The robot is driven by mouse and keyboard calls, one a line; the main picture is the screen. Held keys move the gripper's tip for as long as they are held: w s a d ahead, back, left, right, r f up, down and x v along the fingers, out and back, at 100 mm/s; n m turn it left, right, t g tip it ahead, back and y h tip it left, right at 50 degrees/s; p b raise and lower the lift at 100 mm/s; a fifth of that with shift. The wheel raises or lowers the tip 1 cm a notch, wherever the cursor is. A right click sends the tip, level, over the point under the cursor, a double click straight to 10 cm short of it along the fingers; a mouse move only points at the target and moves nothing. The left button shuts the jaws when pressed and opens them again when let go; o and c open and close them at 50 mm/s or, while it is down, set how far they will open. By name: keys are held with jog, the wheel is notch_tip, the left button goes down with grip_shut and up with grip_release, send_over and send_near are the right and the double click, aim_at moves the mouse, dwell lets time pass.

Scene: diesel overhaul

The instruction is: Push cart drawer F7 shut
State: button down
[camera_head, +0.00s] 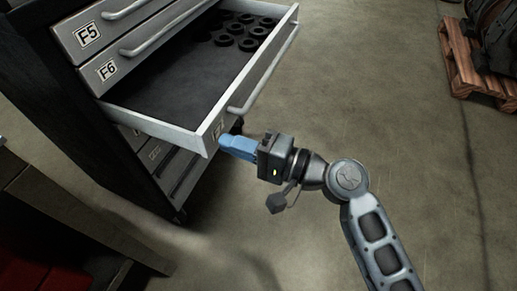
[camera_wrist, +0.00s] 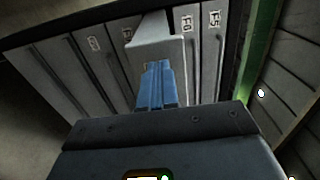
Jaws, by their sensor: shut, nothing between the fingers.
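Drawer F7 (camera_head: 205,133) stands pulled out below drawer F6 in the head view. Its label is partly hidden by my gripper. Several black rings (camera_head: 240,32) lie toward the drawer's far side. My gripper (camera_head: 222,141) has blue fingers that are shut and empty, at the near end of the drawer's front. Its tips are at or very close to the front face; I cannot tell whether they touch. In the wrist view the blue fingers (camera_wrist: 158,75) overlap the end of the open drawer (camera_wrist: 155,48).
Drawers F5 (camera_head: 85,32) and F6 (camera_head: 110,68) above are shut, with bar handles. A wooden pallet (camera_head: 465,60) with dark parts stands at the upper right. A bench-like piece (camera_head: 70,225) is at the lower left.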

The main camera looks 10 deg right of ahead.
aim_at(130, 116)
jog(key=shift+x, duration=0.85)
jog(key=shift+a, duration=0.1)
jog(key=b+x, duration=0.5)
jog(key=x, duration=1.9)
jog(key=shift+w+a+f+b, duration=0.1)
jog(key=shift+w+a+b, duration=0.15)
jog(key=shift+b, duration=0.05)
jog(key=shift+w+a, duration=0.2)
jog(key=shift+a, duration=0.05)
jog(key=shift+a+r, duration=0.15)
jog(key=shift+r, duration=0.1)
